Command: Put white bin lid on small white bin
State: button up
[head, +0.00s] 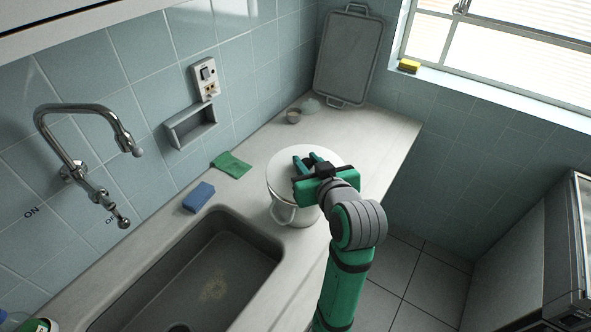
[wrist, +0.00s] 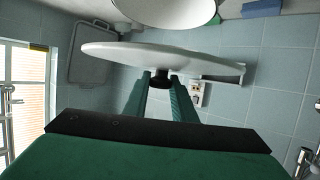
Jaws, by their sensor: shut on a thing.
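The white bin lid (head: 282,168) is round and sits between my gripper's fingers above the small white bin (head: 286,213), hiding its mouth in the head view. My gripper (head: 309,162) is shut on the lid's small dark knob. In the wrist view the lid (wrist: 130,52) shows nearly edge-on at my fingertips (wrist: 162,80). The bin (wrist: 165,10) shows past it at the top, with a visible gap between the two, so the lid appears apart from the bin. The bin stands upright on the counter with a side handle showing.
A sink (head: 190,275) lies left of the bin, with a blue sponge (head: 198,197) and green cloth (head: 231,165) behind it. A small cup (head: 293,116) and a leaning grey tray (head: 348,55) are at the back. The counter (head: 385,140) right of the bin is clear.

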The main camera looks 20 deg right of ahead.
jog(key=w+d+f, duration=0.1)
jog(key=w+f, duration=0.6)
jog(key=f, duration=0.3)
jog(key=shift+f, duration=0.15)
jog(key=shift+w+f+h, duration=0.1)
jog(key=shift+f+h, duration=0.05)
jog(key=shift+h, duration=0.15)
jog(key=o, duration=1.1)
jog(key=v, duration=1.2)
jog(key=shift+d, duration=0.1)
jog(key=shift+w, duration=0.1)
